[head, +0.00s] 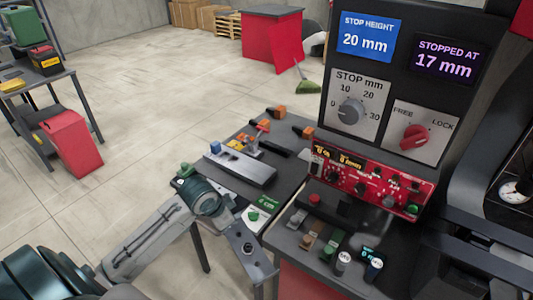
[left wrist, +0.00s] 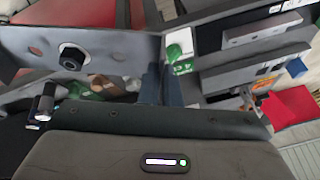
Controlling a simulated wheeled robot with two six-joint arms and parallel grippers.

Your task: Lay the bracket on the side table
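A grey metal plate (head: 236,232) with a dark round bolt or hole shows at the end of my left arm. In the left wrist view a grey plate (left wrist: 118,45) with holes and a black nut lies close across the left. The side table carries a long grey block (head: 240,167) and a green-and-white card (head: 264,203). My right gripper is not in view.
Orange-ended tools (head: 277,113) and small coloured parts crowd the side table's far half. A red control panel (head: 370,187) and a bench with cans (head: 343,262) stand to the right. A red bin (head: 72,145) stands at left. Open floor lies between.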

